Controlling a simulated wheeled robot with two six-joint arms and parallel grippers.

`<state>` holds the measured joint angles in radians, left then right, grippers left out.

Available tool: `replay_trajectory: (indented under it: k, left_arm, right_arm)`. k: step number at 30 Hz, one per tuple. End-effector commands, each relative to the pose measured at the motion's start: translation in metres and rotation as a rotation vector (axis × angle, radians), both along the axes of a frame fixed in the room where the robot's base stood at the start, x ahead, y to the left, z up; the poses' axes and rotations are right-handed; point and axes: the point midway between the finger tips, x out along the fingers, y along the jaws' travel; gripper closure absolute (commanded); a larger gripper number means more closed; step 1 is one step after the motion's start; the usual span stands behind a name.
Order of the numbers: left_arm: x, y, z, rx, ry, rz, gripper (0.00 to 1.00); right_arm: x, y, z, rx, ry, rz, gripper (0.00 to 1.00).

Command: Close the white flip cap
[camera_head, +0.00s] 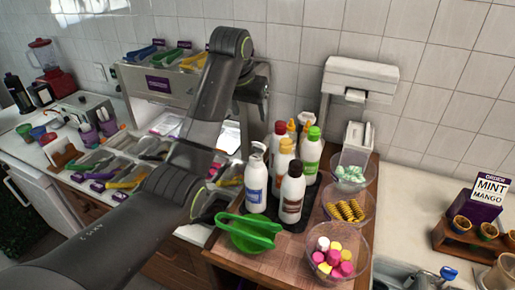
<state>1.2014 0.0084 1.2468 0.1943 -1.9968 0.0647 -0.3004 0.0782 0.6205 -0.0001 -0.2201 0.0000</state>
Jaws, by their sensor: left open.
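A white bottle with a blue label (256,190) stands upright at the front left of a group of squeeze bottles. Its white flip cap (258,148) looks raised and tilted on top, but it is small and I cannot tell its exact angle. My left arm arches in from the left, and its wrist hangs down behind the arm's upper link. My left gripper (257,126) is open, above and behind the white cap and apart from it. Its fingers are small and partly hidden. My right gripper is not in view.
Bottles with brown (295,168), orange (286,146), red (280,128) and green (313,133) caps crowd close behind and beside it. A green utensil (248,233) lies in front. Clear topping bowls (361,240) stand at right. A dispenser (358,80) is behind.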

Motion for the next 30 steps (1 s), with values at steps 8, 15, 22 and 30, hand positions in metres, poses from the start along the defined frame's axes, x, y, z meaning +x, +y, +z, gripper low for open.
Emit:
replay_trajectory:
  k: [8,15,22,30]
  left_arm:
    - [0.016,-0.006,-0.042,0.000,0.008,0.001,0.40]
    - [0.034,-0.012,-0.089,0.000,0.007,0.000,0.40]
    - [0.048,-0.015,-0.120,0.001,0.003,0.000,0.40]
    - [0.055,-0.017,-0.138,0.000,0.000,0.000,0.40]
  right_arm:
    - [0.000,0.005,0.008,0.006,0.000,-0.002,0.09]
    - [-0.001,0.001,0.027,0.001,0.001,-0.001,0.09]
    - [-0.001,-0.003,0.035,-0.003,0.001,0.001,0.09]
    - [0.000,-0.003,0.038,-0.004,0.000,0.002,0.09]
